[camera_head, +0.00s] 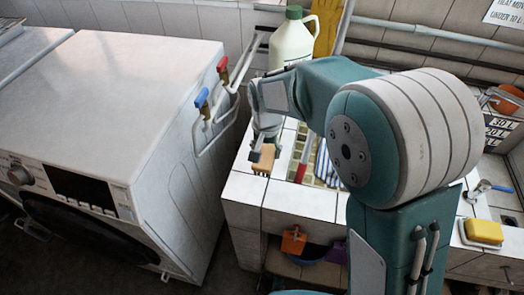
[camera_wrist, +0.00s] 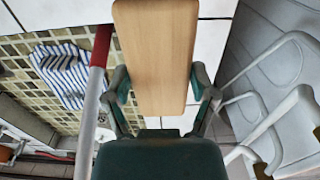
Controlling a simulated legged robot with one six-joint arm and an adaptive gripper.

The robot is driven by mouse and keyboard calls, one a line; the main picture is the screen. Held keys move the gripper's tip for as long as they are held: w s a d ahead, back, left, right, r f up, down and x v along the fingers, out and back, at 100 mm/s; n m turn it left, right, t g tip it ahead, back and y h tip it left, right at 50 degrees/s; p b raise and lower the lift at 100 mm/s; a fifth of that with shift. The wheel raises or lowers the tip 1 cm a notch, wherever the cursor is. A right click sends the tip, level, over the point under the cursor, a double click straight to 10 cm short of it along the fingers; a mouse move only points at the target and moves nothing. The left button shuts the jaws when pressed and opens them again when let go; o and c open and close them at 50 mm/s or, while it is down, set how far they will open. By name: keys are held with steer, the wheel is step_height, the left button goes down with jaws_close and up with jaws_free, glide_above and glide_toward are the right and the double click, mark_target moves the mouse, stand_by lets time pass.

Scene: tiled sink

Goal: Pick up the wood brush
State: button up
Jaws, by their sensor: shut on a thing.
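The wood brush (camera_head: 264,159) is at the front left corner of the white tiled counter in the head view. In the wrist view its flat light-brown wooden back (camera_wrist: 156,55) fills the top middle. My gripper (camera_head: 264,146) is directly over the brush, pointing down. In the wrist view my gripper's two fingers (camera_wrist: 162,85) press on the brush's left and right sides, shut on it. The brush's underside is hidden, so I cannot tell whether it touches the tiles.
A red-and-white pole (camera_wrist: 97,75) stands close beside the brush. A striped cloth (camera_wrist: 62,72) lies in the tiled basin. A washing machine (camera_head: 110,110), pipes with red and blue taps (camera_head: 202,98) and a large bottle (camera_head: 291,42) are near. A yellow sponge (camera_head: 484,231) is far right.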

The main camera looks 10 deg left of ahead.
steer(key=s+d+r, duration=0.4)
steer(key=s+d, duration=0.1)
steer(key=s, duration=0.3)
steer(key=shift+r, duration=0.4)
steer(key=shift+s, duration=0.1)
steer(key=o, duration=0.6)
steer(key=c, duration=0.4)
steer(key=shift+d+f, duration=0.1)
steer(key=shift+f, duration=0.05)
